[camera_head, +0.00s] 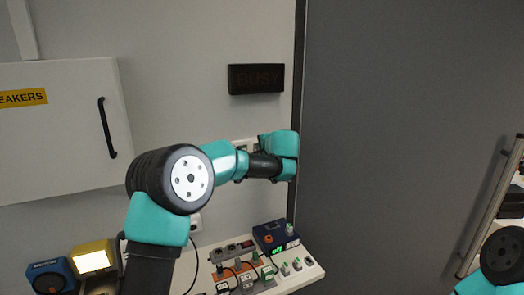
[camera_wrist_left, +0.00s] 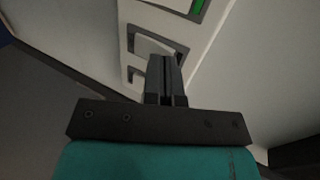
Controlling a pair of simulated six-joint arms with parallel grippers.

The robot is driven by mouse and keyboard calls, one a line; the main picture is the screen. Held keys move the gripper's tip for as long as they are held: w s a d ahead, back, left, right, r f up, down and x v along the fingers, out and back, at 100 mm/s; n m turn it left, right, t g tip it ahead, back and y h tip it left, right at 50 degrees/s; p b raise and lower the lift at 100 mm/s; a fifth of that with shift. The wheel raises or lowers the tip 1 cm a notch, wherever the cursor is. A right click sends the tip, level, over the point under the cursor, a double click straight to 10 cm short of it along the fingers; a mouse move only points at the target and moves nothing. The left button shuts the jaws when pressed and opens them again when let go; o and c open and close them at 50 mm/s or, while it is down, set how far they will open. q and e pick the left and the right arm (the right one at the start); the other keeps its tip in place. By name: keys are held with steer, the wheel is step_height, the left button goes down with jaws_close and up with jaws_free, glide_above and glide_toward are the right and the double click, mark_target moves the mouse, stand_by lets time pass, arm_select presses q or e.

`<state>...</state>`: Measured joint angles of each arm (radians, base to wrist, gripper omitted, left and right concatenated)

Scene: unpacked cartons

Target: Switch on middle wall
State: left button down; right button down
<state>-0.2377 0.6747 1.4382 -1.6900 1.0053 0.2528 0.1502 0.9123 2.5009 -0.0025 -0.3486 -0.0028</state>
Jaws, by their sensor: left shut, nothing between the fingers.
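A white wall switch panel (camera_wrist_left: 192,55) fills the middle of the left wrist view, with several grey-framed switches in a row. The switch at the upper end shows green (camera_wrist_left: 199,7). The middle switch (camera_wrist_left: 153,46) has a pale face and shows no green. A further switch (camera_wrist_left: 133,76) is partly cut off by my gripper. My left gripper (camera_wrist_left: 166,60) is shut and empty, its tips over the lower edge of the middle switch; I cannot tell whether they touch. In the head view the panel (camera_head: 243,144) is mostly hidden behind my left arm. My right gripper is out of view.
A dark, unlit BUSY sign (camera_head: 256,79) hangs above the panel. A white cabinet (camera_head: 65,125) with a black handle is at left, a grey door (camera_head: 400,120) at right. Below are a bench with power strips (camera_head: 238,272), a blue box (camera_head: 276,238) and a lit yellow lamp (camera_head: 94,259).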

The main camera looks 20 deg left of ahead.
arm_select(q)
steer(key=shift+w+a+r, duration=0.1)
steer(key=shift+w+a, duration=0.1)
steer(key=shift+w, duration=0.05)
steer(key=shift+r, duration=0.8)
steer(key=r+v, duration=0.1)
steer(key=v, duration=1.2)
